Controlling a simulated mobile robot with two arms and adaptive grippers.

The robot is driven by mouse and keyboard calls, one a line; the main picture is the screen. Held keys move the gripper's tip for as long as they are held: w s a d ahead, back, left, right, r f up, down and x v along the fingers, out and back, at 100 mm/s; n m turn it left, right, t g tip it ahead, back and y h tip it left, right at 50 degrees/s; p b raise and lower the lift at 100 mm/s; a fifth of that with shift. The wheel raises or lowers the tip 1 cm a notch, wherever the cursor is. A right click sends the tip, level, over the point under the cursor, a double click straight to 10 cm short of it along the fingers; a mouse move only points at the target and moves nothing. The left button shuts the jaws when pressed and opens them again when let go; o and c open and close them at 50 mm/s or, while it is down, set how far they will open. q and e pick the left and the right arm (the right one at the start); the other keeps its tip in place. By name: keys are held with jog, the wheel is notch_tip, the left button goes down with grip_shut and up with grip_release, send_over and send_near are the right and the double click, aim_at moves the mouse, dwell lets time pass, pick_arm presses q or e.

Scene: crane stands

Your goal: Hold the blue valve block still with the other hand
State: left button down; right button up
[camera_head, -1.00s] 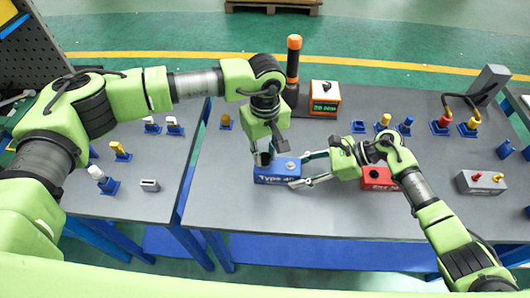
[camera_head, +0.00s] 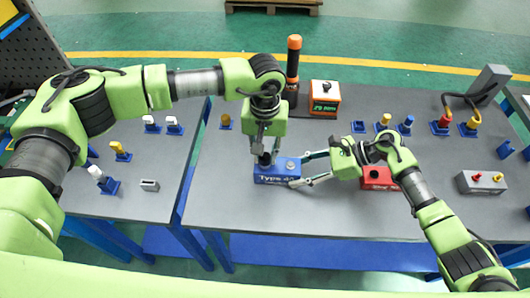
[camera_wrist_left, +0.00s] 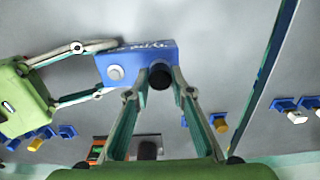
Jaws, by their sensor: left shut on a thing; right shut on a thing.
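The blue valve block (camera_head: 270,178), with "Type" lettering on its front, lies on the grey table. A grey round fitting (camera_head: 290,166) is on its top right; it also shows in the left wrist view (camera_wrist_left: 116,72). My left gripper (camera_head: 265,157) points down at the block's left end, shut on a dark round part (camera_wrist_left: 160,77) there. My right gripper (camera_head: 302,169) comes from the right, its two fingers shut on the front and back sides of the block (camera_wrist_left: 148,50). The left fingers partly hide the dark part.
A red block (camera_head: 377,177) sits behind my right wrist. An orange box with a display (camera_head: 325,98) and a dark post with an orange top (camera_head: 293,60) stand at the back. A grey block with small knobs (camera_head: 481,182) is at the right. The table front is clear.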

pick_arm(q)
jog(key=m, duration=0.5)
jog(key=shift+m, duration=0.3)
jog(key=m, duration=0.4)
jog(key=shift+m, duration=0.4)
jog(key=c, duration=1.7)
grip_release()
jog(key=shift+c, duration=0.9)
